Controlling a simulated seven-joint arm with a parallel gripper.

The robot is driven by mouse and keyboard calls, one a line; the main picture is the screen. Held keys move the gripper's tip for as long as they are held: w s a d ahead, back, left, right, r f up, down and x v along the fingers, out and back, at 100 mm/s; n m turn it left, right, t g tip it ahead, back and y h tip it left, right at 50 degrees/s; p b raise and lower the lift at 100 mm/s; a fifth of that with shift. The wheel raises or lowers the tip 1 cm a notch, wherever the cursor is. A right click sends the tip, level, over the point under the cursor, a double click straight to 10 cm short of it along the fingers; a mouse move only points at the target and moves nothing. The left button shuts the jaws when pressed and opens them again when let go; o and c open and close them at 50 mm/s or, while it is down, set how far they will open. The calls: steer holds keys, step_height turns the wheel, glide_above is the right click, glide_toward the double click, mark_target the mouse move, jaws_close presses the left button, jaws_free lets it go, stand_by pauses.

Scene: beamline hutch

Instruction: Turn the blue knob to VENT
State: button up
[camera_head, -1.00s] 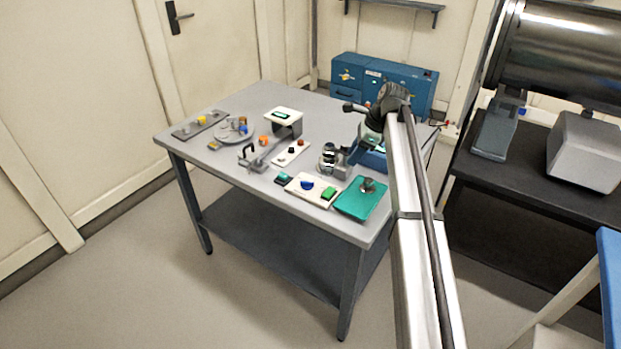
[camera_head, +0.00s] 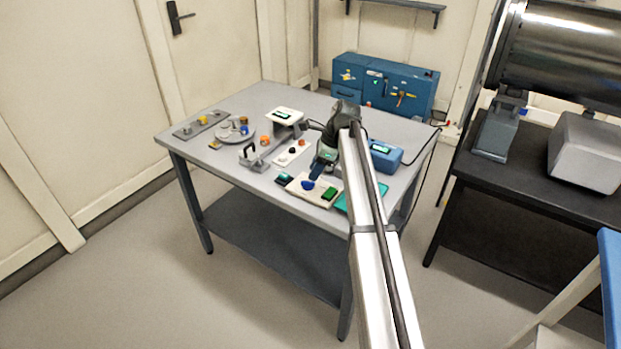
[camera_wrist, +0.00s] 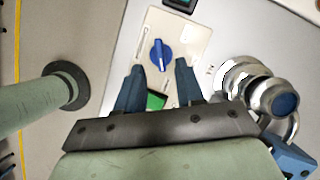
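The blue knob (camera_wrist: 160,55) sits on a cream panel (camera_wrist: 192,30) on the table. Its raised grip runs roughly up and down in the wrist view. The panel's small markings cannot be read. In the head view the knob (camera_head: 307,185) shows at the near side of my gripper (camera_head: 320,178). In the wrist view my gripper (camera_wrist: 159,65) is open and empty, its two blue fingers pointing at the knob, with their tips apart to left and right of it. I cannot tell how high the tips are above the panel.
A green button (camera_wrist: 156,101) on the same panel shows between my fingers. A shiny metal instrument (camera_wrist: 262,88) stands close on the right in the wrist view. A teal tray (camera_head: 381,189) lies beside the panel, partly hidden by my arm. A blue box (camera_head: 388,157) stands behind.

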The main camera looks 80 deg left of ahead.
mark_target(308, 182)
steer(key=shift+x, duration=2.1)
steer(key=shift+c, duration=0.2)
jaws_close()
